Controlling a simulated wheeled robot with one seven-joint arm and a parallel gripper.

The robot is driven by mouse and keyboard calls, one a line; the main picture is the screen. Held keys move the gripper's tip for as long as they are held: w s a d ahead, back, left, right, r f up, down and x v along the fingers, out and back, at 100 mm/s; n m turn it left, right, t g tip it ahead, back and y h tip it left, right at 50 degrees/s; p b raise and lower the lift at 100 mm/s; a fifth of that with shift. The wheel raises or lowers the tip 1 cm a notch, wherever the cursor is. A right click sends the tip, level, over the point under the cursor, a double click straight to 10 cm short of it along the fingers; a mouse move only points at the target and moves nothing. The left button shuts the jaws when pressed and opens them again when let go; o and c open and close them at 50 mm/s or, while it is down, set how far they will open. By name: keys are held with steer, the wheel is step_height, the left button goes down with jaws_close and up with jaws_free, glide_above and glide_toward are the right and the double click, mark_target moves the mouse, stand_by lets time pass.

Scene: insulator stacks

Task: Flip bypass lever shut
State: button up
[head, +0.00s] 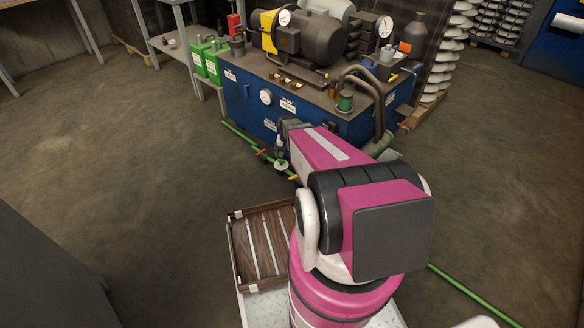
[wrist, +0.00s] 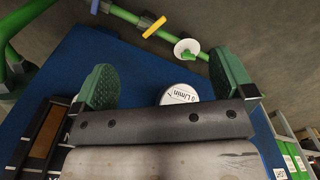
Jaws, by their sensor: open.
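My gripper (wrist: 163,84) is open, its two green-padded fingers apart with nothing between them. In the wrist view a green pipe (wrist: 130,17) crosses beyond the fingertips. A yellow lever (wrist: 155,27) stands across the pipe, beside a white round disc (wrist: 187,48). In the head view the same pipe runs low along the front of the blue unit. It carries a red lever (head: 261,152), the white disc (head: 281,164) and a yellow lever (head: 293,178). I cannot tell which lever is the bypass. My arm partly hides the pipe, and my gripper is above it.
The blue unit (head: 245,105) carries a motor, gauges and hoses. A round L/min dial (wrist: 178,97) shows near my fingers. Green canisters (head: 212,68) stand at its left. A wooden slatted tray (head: 236,250) is near my base. The floor at left is clear.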

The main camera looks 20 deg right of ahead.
mark_target(295, 176)
steer(key=w+d+f+n, duration=0.2)
steer(key=f, duration=0.6)
steer(key=w+d+f+n, duration=0.2)
steer(key=f, duration=0.6)
steer(key=w+d+f+n, duration=0.2)
steer(key=w+f, duration=0.1)
steer(key=f, duration=0.6)
steer(key=c, duration=1.1)
